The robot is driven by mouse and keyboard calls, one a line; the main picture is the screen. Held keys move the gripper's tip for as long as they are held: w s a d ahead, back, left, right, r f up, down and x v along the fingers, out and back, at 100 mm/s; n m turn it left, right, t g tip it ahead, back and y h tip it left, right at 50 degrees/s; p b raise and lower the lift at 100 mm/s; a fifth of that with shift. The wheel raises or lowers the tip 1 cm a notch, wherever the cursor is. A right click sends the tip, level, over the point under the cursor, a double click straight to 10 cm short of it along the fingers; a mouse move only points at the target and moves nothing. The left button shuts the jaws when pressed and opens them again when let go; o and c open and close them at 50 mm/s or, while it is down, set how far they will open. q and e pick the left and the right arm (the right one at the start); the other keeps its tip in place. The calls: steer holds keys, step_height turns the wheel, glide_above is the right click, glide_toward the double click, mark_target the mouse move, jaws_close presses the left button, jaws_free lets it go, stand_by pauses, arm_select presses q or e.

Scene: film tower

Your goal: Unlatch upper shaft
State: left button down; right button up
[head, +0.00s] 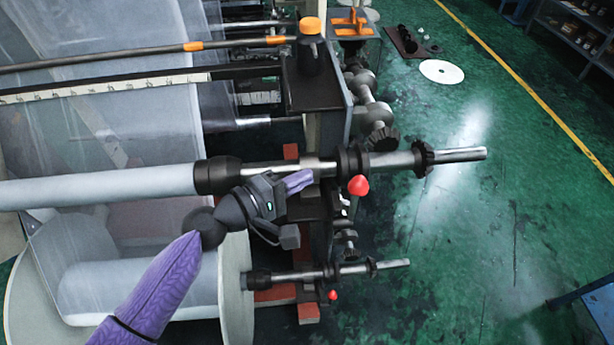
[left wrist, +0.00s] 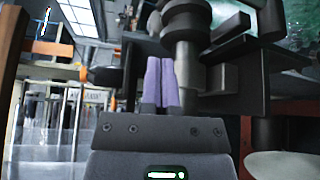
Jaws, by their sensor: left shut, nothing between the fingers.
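The upper shaft (head: 278,173) runs across the head view, with a film roll (head: 110,186) on its left part and its bare metal end sticking out to the right. Black collars sit along it. A red knob (head: 358,185) is just below the shaft, right of its bearing block (head: 318,166). My left gripper (head: 300,181) is shut and empty, its purple fingers just under the shaft, left of the red knob. In the left wrist view the shut fingers (left wrist: 160,82) point up beside a metal shaft and dark collar (left wrist: 187,25). I cannot tell whether they touch it. My right gripper is not in view.
A lower shaft (head: 305,275) with its own red knob (head: 333,295) lies below, with a large roll flange (head: 236,290). The machine frame (head: 318,100) stands behind. Green floor (head: 480,230) on the right is mostly clear. A white disc (head: 441,72) lies at the back.

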arm_select(q)
steer(key=x, duration=0.7)
steer(key=shift+d, duration=0.25)
steer(key=s+p, duration=0.1)
steer(key=s+r+p, duration=0.1)
steer(key=shift+s+d, duration=0.15)
steer(key=shift+s, duration=0.65)
steer(key=shift+d+f, duration=0.15)
steer(key=shift+s, duration=0.1)
